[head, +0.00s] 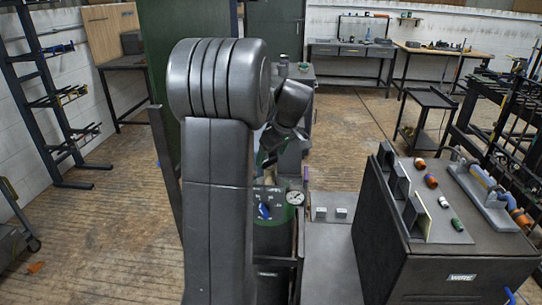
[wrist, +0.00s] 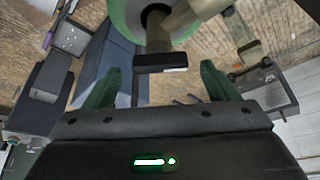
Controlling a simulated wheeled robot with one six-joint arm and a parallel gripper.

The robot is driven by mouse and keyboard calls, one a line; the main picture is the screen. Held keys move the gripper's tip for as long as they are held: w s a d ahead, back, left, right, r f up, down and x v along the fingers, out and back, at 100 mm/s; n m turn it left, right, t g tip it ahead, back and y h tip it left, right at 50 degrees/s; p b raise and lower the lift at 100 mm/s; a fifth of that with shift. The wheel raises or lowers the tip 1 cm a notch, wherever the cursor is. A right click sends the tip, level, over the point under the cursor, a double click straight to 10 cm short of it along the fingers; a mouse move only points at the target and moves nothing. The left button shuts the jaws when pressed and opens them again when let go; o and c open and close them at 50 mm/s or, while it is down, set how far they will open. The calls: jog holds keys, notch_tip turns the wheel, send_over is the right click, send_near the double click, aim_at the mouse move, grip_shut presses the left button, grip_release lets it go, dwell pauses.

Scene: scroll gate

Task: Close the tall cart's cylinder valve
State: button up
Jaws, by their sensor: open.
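A green gas cylinder (head: 272,236) stands in a dark cart frame (head: 300,245), just right of my arm in the head view. A round white gauge (head: 294,198) and a small blue part (head: 265,211) show near its top. In the wrist view, the cylinder's green rounded top (wrist: 126,14) is at the upper middle, with a dark stem and a black block (wrist: 160,63) in front of it, probably valve parts. My gripper (wrist: 160,82) is open, its green fingers apart on either side below the block, with nothing held. My arm hides part of the cylinder in the head view.
A dark cabinet (head: 384,237) with small colored cylinders on top stands at the right. A grey low surface (head: 329,240) lies between it and the cart. A rack (head: 50,100) is at the left. Open wooden floor (head: 115,215) is left of my arm.

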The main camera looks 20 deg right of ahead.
jog(key=shift+x, duration=0.75)
jog(key=c, duration=1)
jog(key=shift+a+m, duration=0.1)
jog(key=shift+m, duration=0.3)
jog(key=m, duration=0.2)
jog(key=m+h+b, duration=0.1)
jog(key=shift+a+m+t+h, duration=0.1)
jog(key=shift+m+t+h, duration=0.2)
jog(key=shift+m, duration=0.1)
jog(key=m+h, duration=0.2)
jog(key=m, duration=0.3)
jog(key=shift+a, duration=0.1)
jog(key=shift+m, duration=0.4)
